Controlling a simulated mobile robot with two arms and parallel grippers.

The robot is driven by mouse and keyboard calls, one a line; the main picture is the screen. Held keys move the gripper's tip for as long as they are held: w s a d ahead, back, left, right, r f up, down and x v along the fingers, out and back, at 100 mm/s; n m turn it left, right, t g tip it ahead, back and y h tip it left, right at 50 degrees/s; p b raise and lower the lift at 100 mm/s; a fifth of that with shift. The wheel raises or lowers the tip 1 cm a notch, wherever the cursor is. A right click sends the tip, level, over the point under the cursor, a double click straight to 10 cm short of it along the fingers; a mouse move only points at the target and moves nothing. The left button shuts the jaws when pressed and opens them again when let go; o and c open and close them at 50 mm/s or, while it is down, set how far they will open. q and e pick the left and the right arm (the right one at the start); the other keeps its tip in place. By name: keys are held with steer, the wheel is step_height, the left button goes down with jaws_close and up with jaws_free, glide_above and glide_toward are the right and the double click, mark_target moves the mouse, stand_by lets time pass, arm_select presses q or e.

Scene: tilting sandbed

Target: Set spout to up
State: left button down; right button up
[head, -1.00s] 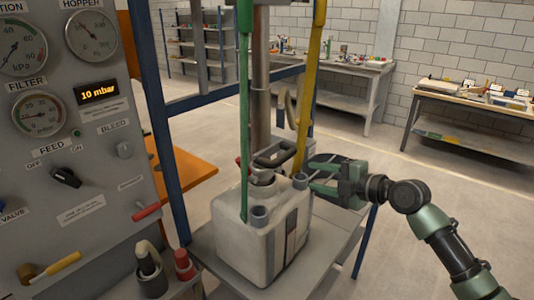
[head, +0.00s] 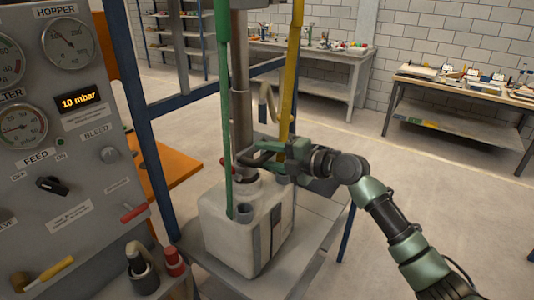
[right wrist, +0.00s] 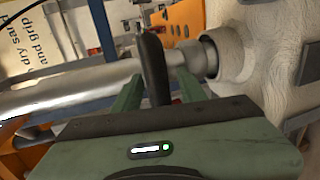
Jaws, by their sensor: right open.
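The spout appears to be the lower end of the grey vertical pipe (head: 240,95), which comes down to the neck of a pale canister (head: 225,225). A dark loop handle (head: 262,158) sits at the pipe's lower end, just above the neck. My right gripper (head: 280,162) is at the right side of this handle. In the right wrist view, the dark handle (right wrist: 153,65) stands between the two open green fingers of my gripper (right wrist: 160,88). The pipe (right wrist: 70,88) runs behind it to the canister neck (right wrist: 225,55). I cannot tell whether the fingers touch the handle.
A green pole (head: 223,110) and a yellow pole (head: 290,80) flank the pipe. A gauge panel (head: 75,150) stands at left, its display reading 10 mbar. The canister stands on a grey metal stand (head: 305,255). Open floor (head: 420,190) lies to the right.

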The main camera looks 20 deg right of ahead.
jaws_close()
steer(key=shift+r, duration=0.1)
stand_by(1.2)
